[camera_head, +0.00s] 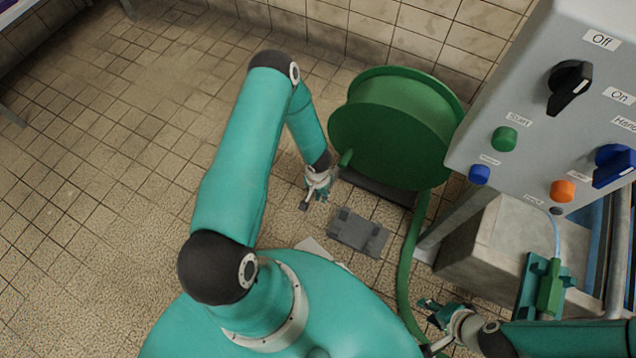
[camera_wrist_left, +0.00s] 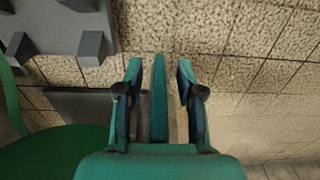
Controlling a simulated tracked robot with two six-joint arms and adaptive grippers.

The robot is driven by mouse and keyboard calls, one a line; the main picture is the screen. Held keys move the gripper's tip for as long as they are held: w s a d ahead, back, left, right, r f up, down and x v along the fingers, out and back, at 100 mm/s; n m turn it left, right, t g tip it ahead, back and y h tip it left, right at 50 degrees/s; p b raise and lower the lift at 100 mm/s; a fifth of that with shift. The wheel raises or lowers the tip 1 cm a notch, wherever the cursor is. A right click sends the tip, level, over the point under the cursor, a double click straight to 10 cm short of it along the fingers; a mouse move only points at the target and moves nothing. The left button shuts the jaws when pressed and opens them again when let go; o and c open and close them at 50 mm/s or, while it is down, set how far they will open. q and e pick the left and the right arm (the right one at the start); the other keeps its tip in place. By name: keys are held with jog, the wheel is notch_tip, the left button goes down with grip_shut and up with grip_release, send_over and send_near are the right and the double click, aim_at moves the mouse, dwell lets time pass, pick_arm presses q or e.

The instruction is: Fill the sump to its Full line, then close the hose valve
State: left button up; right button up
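A large green hose reel (camera_head: 395,125) stands by the tiled wall, and a green hose (camera_head: 410,265) runs from its right side down to the floor. My left gripper (camera_head: 316,196) is above the floor just left of the reel. The Full line and the hose valve cannot be made out.
A grey control box (camera_head: 540,120) has a black knob, a blue knob and several buttons. A green fitting (camera_head: 550,288) with a thin tube hangs below it. A grey bracket (camera_head: 358,232) lies on the floor, also in the left wrist view (camera_wrist_left: 60,28). Left floor is clear.

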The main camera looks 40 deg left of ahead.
pick_arm(q)
grip_shut()
